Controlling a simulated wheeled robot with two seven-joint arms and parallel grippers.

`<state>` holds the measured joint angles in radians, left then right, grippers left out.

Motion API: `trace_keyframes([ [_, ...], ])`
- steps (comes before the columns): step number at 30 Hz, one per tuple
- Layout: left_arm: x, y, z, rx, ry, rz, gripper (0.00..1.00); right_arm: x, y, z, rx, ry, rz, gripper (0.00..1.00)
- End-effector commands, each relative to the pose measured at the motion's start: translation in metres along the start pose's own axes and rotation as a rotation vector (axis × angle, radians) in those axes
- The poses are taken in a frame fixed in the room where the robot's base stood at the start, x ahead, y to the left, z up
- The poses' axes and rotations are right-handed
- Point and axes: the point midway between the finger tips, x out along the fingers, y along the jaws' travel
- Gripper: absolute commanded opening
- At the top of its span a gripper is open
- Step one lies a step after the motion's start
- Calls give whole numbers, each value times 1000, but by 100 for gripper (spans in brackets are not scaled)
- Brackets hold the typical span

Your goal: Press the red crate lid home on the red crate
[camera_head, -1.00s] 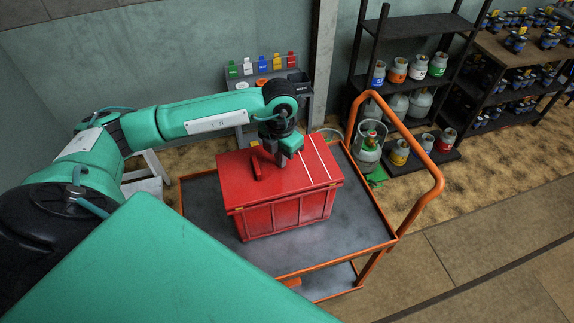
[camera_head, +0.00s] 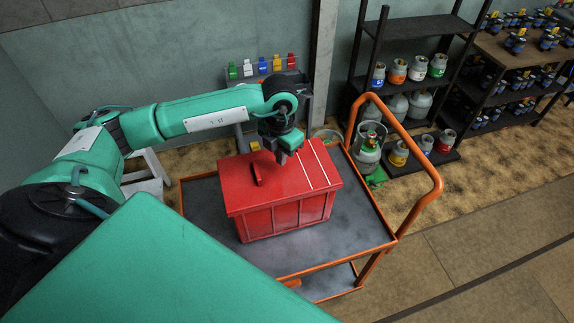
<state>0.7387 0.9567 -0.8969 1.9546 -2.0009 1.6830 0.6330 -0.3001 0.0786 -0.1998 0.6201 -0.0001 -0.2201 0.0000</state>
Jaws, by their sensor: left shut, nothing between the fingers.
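The red crate (camera_head: 287,217) stands on the dark deck of an orange-framed trolley (camera_head: 213,225). The red crate lid (camera_head: 240,190) lies over the crate's top, with a dark red handle (camera_head: 257,175) and two white stripes near its right end. It looks about level and close along the visible front edge; its far edge is partly hidden. My left gripper (camera_head: 282,158) points down at the lid's far side, right of the handle, with shut, empty fingertips at or just above the surface. Contact is hard to tell. My right gripper is out of view.
The trolley's orange push handle (camera_head: 432,190) rises at the right. A dark shelf (camera_head: 400,110) with gas cylinders and a bench (camera_head: 250,92) with coloured tags stand behind. The deck in front of the crate is clear.

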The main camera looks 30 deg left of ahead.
Motion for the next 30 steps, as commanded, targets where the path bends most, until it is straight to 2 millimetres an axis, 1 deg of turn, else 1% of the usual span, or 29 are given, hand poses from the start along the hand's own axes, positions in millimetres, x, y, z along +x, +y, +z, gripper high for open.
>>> trace_keyframes([
  [1,-7,0,0,0,-1,0,0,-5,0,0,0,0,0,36],
  [24,-68,0,0,1,-1,0,0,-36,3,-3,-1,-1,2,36],
  [30,-71,0,0,1,0,0,0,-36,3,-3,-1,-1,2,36],
])
